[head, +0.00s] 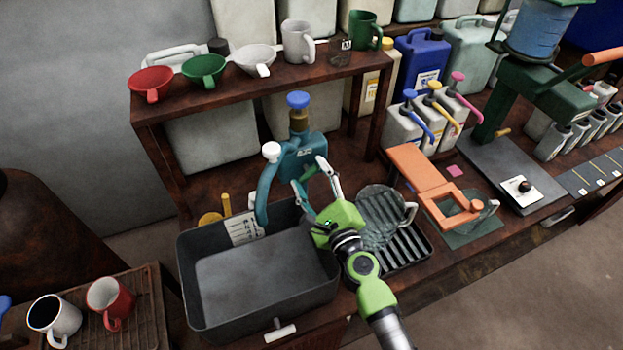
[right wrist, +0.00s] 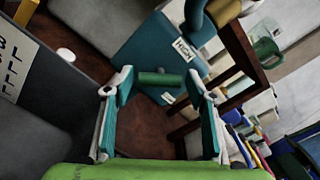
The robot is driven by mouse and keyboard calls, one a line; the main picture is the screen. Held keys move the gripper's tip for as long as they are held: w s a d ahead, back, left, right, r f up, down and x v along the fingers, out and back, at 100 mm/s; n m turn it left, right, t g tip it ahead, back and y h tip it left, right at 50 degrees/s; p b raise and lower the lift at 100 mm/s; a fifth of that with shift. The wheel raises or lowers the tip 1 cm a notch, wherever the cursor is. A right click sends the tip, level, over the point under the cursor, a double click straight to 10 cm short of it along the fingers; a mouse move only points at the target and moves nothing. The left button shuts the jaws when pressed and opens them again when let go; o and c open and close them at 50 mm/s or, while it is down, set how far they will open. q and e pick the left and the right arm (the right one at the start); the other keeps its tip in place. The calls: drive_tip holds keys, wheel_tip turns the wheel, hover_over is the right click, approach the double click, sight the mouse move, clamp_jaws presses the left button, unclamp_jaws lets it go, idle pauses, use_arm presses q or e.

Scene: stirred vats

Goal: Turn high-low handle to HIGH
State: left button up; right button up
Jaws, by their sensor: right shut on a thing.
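The teal dispenser body (head: 303,150) stands at the back of the grey basin, with a blue cap on top. Its high-low handle is a short green bar (right wrist: 160,78), seen in the right wrist view across the gap between my fingertips. A white HIGH label (right wrist: 184,48) is above the bar on the teal housing, and a smaller label (right wrist: 168,98) is below it, too small to read. My left gripper is not in view.
The grey basin (head: 190,270) lies in front, left of my right arm. A glass jug (head: 378,215) stands on a ribbed black tray to the right. A wooden shelf (head: 270,85) with funnels and mugs is behind. An orange stand (head: 425,175) is further right.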

drive_tip(key=n, duration=0.4)
drive_tip(key=shift+n, duration=0.3)
drive_tip(key=n, duration=0.4)
drive_tip(key=shift+n+p, duration=0.35)
drive_tip(key=shift+n, duration=0.05)
drive_tip(key=o, duration=1.1)
drive_tip(key=shift+f, duration=0.1)
drive_tip(key=v, duration=1.2)
drive_tip(key=shift+a, duration=0.1)
